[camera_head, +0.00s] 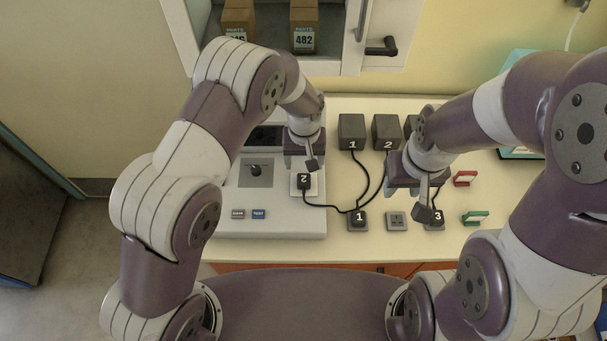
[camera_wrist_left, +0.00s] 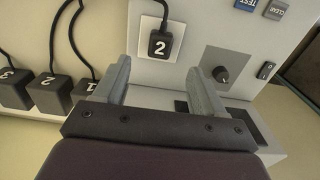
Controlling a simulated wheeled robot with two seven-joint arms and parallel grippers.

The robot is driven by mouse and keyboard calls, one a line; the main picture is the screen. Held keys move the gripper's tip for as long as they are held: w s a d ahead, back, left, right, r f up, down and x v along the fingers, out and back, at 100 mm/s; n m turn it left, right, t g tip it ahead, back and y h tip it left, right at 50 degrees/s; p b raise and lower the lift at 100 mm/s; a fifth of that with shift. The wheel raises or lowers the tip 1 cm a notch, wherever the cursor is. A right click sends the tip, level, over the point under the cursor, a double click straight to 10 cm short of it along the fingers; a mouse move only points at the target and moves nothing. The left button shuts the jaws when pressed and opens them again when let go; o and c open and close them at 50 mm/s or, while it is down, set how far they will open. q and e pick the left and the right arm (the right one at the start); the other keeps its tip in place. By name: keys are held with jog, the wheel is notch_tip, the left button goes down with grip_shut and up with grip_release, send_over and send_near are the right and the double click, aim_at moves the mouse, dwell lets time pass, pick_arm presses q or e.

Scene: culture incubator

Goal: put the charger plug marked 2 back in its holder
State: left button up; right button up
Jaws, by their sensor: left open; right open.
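The black plug marked 2 (camera_head: 304,182) sits on a white socket plate on the grey device panel (camera_head: 270,222), its cable running right. In the left wrist view the plug (camera_wrist_left: 159,46) lies just ahead of my fingertips. My left gripper (camera_head: 312,164) is open just above the plug, and its open fingers also show in the left wrist view (camera_wrist_left: 157,75). A bare grey holder (camera_head: 396,221) stands between plug 1 (camera_head: 358,220) and plug 3 (camera_head: 437,218). My right gripper (camera_head: 424,213) is open by plug 3, partly covering it.
Black charger boxes 1 (camera_head: 351,131) and 2 (camera_head: 386,131) stand at the back; a third is mostly hidden by my right arm. The panel has a dark knob (camera_head: 255,169) and small buttons (camera_head: 259,214). Red (camera_head: 465,178) and green (camera_head: 475,217) handles lie at the right.

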aim_at(304, 179)
pick_arm(q)
jog(key=shift+w+a+f, duration=0.1)
jog(key=shift+f, duration=0.05)
notch_tip(304, 179, down, 9)
jog(key=b, duration=0.6)
jog(key=shift+b, duration=0.3)
dwell(0.5)
grip_shut()
jog(key=shift+r+p, duration=2.2)
jog(key=shift+r, duration=0.95)
jog(key=shift+r, duration=0.1)
